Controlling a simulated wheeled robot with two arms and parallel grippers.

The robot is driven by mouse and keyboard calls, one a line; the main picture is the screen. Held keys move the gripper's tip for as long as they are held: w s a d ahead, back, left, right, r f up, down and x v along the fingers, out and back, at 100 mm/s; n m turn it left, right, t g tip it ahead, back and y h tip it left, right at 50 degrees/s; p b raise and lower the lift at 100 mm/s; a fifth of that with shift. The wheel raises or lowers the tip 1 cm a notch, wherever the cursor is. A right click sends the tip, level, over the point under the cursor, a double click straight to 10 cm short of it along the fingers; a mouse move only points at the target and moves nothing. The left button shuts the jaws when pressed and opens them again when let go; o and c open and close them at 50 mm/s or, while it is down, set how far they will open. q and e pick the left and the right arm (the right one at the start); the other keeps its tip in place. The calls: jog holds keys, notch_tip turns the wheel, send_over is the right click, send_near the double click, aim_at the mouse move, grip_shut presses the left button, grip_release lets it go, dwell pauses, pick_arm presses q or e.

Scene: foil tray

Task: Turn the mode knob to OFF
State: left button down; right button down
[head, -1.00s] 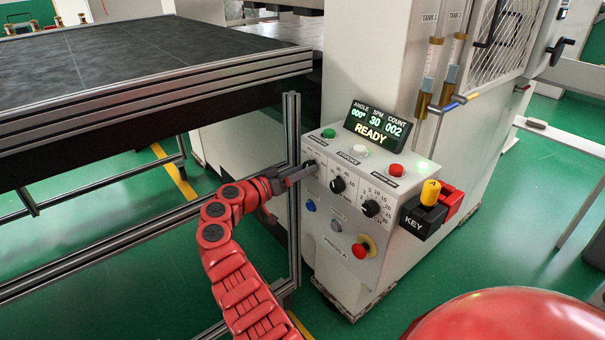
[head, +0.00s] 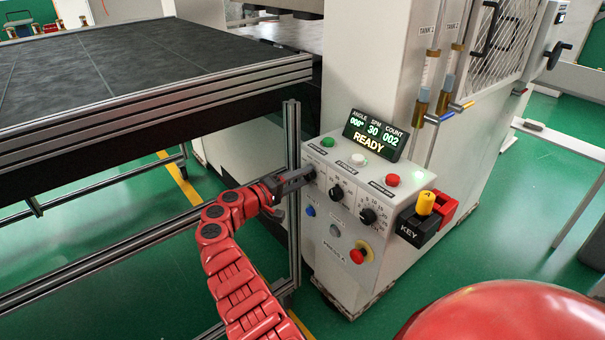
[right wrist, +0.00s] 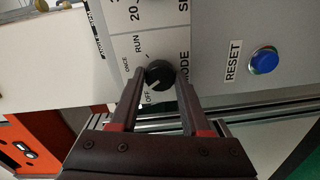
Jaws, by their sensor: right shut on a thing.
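The mode knob (right wrist: 159,74) is small, round and black, on a white panel with a MODE label and the positions RUN, ONCE and OFF. A pale mark on it appears to face the OFF label. My right gripper (right wrist: 158,82) is shut on the knob, one finger on each side, as the right wrist view shows. In the head view the right gripper (head: 308,176) reaches the left edge of the control panel (head: 352,215) and mostly hides the knob. My left gripper is not in view.
The display (head: 374,136) reads READY. Near the gripper are two other black dials (head: 337,192), a blue RESET button (right wrist: 264,60) and a red mushroom button (head: 359,256). A metal post (head: 292,190) and the dark-topped table (head: 130,75) stand close on the left.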

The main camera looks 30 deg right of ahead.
jog(key=n+p, duration=0.2)
jog(key=n, duration=0.2)
jog(key=shift+n, duration=0.4)
jog(key=shift+w+n, duration=0.1)
jog(key=shift+n, duration=0.2)
jog(key=shift+c, duration=1.8)
grip_release()
jog(key=s+a+b, duration=0.1)
jog(key=a, duration=1.6)
jog(key=shift+a+r+b, duration=0.2)
jog(key=shift+b, duration=0.2)
